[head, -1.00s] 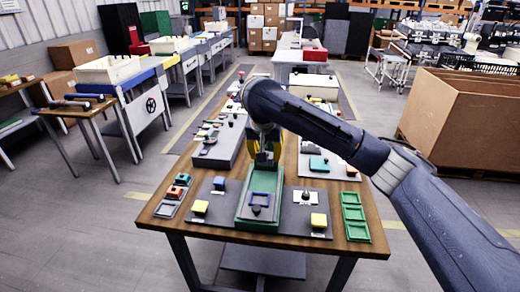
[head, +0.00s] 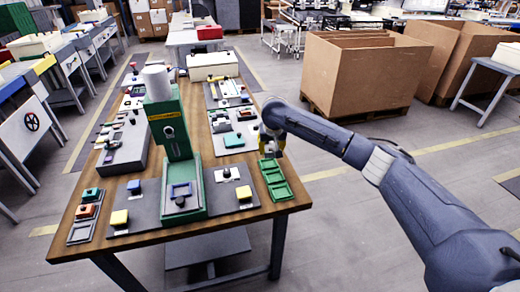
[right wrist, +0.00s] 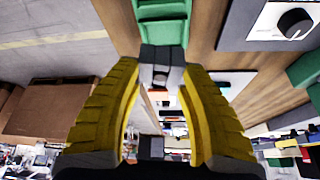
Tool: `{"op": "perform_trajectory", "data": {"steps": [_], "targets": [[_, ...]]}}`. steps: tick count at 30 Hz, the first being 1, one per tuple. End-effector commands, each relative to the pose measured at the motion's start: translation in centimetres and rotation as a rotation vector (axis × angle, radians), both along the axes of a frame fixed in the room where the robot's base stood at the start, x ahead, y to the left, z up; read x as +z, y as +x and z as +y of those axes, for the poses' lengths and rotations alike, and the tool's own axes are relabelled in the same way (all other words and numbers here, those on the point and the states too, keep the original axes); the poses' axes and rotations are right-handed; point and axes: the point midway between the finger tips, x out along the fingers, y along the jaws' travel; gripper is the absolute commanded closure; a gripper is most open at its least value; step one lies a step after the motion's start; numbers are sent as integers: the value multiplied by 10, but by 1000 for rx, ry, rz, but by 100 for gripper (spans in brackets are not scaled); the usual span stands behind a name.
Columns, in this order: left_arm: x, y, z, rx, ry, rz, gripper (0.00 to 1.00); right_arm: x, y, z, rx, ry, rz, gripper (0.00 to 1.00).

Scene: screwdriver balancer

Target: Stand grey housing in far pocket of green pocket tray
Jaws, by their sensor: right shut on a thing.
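The green pocket tray (head: 275,184) lies at the right edge of the wooden table, its pockets in a row running away from me. The near pockets look empty; the far one is partly covered by my right gripper (head: 271,151). That gripper hangs over the tray's far end. In the right wrist view its yellow fingers (right wrist: 160,80) are shut on a small grey block, the grey housing (right wrist: 161,56). Part of the green tray (right wrist: 163,10) shows just beyond the housing. I cannot tell whether the housing touches the tray. My left gripper is out of view.
A tall green stand (head: 178,140) with a blue frame on its base is left of the tray. Right of the table is open floor; a large cardboard box (head: 360,75) stands behind.

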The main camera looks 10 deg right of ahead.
Motion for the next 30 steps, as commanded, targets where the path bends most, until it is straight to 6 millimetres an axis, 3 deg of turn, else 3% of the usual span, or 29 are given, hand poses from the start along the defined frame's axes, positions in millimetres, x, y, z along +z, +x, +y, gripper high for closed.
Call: {"op": "perform_trajectory", "data": {"steps": [6, 17, 30], "targets": [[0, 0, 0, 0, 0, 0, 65, 4, 17, 5, 129, 1, -1, 89], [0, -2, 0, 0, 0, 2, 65, 2, 19, 9, 215, 1, 0, 89], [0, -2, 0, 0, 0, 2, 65, -24, 19, 9, 213, -1, 1, 89]]}}
